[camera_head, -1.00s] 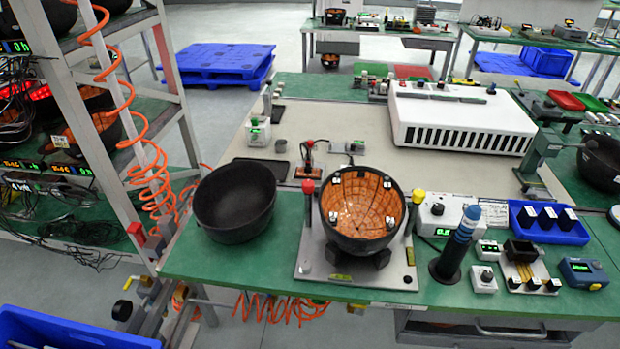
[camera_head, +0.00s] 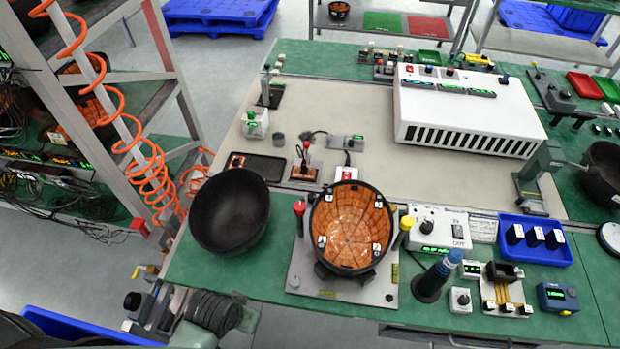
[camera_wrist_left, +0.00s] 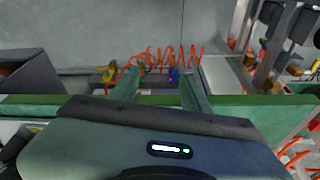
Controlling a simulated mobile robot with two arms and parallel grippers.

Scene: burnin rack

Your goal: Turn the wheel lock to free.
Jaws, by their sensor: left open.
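At the foot of the metal rack in the head view is a small yellow lever (camera_head: 140,272) beside a black knob (camera_head: 133,300). This looks like the wheel lock, but it is too small to tell its setting. In the left wrist view small yellow parts (camera_wrist_left: 108,73) show beyond the fingers; I cannot tell whether one is the lock. My left gripper (camera_wrist_left: 158,84) is open and empty, its two fingers apart. In the head view a dark ribbed part of my arm shows at the bottom left; the fingertips cannot be made out. My right gripper is not in view.
The green workbench (camera_head: 185,262) stands right of the rack (camera_head: 88,110). An orange coiled hose (camera_head: 150,185) hangs between them and also shows in the wrist view (camera_wrist_left: 170,60). A black bowl (camera_head: 230,210) sits near the bench's left edge. A blue bin (camera_head: 85,330) is at lower left.

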